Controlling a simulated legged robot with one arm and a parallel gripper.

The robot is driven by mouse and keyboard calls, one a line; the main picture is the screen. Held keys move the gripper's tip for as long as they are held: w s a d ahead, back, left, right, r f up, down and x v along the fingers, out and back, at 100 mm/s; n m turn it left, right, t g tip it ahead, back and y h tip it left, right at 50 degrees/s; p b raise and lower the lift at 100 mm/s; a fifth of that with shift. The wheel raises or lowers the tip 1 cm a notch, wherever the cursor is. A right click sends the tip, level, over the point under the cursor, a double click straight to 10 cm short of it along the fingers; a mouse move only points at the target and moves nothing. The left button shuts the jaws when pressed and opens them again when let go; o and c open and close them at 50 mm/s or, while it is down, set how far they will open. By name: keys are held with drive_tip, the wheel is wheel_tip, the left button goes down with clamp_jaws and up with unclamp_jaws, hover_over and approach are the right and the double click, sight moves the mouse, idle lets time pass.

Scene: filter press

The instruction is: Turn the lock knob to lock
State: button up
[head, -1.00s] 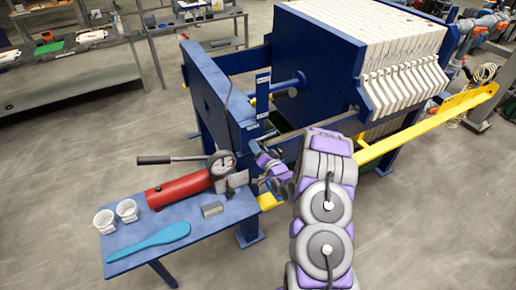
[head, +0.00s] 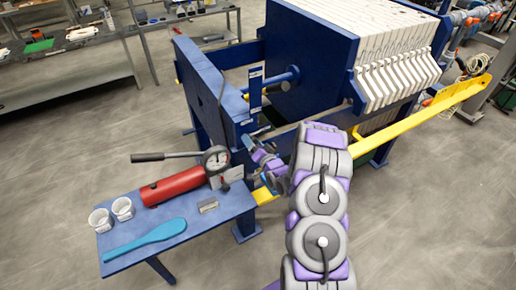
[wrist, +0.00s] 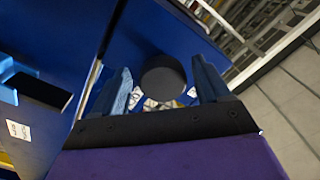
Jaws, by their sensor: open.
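A round black knob (wrist: 163,77) shows in the wrist view, in front of a blue panel and between the two blue fingers of my gripper (wrist: 165,88). The fingers are apart, with a visible gap on each side of the knob, and the gripper is open. Whether the knob lies fully between the fingers or a little beyond them, I cannot tell. In the head view my gripper (head: 252,145) is at the right end of the blue press frame (head: 205,85). The knob is too small or hidden to make out there.
A blue side table (head: 225,212) holds a red hand pump (head: 172,187) with gauge, two white cups (head: 122,208) and a blue paddle (head: 145,240). A yellow rail (head: 430,112) runs along the press right of my arm. White filter plates (head: 395,60) stand behind. Floor at right is clear.

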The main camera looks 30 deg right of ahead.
drive_tip(key=s, duration=1.7)
drive_tip(key=shift+d+b, duration=0.3)
drive_tip(key=shift+d, duration=0.1)
drive_tip(key=shift+f, duration=0.1)
